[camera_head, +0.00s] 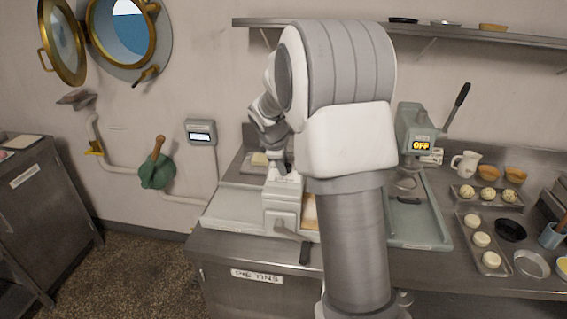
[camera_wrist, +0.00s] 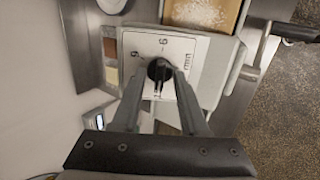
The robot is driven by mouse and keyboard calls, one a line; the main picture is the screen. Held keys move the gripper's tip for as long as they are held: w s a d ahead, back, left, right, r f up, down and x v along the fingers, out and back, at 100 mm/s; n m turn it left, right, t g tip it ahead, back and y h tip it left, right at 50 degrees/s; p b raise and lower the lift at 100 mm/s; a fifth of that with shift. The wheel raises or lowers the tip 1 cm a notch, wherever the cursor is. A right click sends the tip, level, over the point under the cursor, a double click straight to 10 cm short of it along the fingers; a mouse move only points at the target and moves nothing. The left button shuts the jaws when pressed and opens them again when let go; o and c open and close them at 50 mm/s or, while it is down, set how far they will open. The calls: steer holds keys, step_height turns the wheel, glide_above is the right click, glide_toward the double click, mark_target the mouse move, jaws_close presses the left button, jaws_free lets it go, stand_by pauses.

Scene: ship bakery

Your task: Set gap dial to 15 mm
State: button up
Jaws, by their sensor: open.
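The gap dial is a black knob (camera_wrist: 158,68) on a white square plate (camera_wrist: 180,48) in the wrist view. The plate carries printed figures, a 6 and a 9 among them, and "mm" at the right. A pale line shows at the knob's lower side; I cannot read a setting from it. My gripper (camera_wrist: 160,78) is open, with one finger left and one right of the knob; I cannot tell whether they touch it. In the head view, my gripper (camera_head: 281,168) is above the grey-white sheeter (camera_head: 283,205), partly hidden by my arm.
A crank (camera_wrist: 260,50) sticks out at the sheeter's right in the wrist view. A floured board (camera_wrist: 205,12) lies at the top there. In the head view, a green lever press (camera_head: 415,130) reading OFF stands to the right. Trays of dough (camera_head: 480,240) lie farther right.

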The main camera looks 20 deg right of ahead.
steer(key=v, duration=1.7)
steer(key=shift+r, duration=0.15)
steer(key=shift+s+a, duration=0.1)
steer(key=shift+s, duration=0.05)
steer(key=s+a+f+m+y, duration=0.1)
steer(key=s+a+m, duration=0.2)
steer(key=s, duration=0.6)
steer(key=s+a+f+m+y, duration=0.1)
steer(key=s+a+m, duration=0.3)
steer(key=s, duration=0.4)
steer(key=s+a+f+m+t+y, duration=0.1)
steer(key=s+a+f+m+y, duration=0.1)
steer(key=s, duration=0.7)
steer(key=shift+s+a+f+m, duration=0.2)
steer(key=shift+s+a+m, duration=0.15)
steer(key=shift+a+m, duration=0.6)
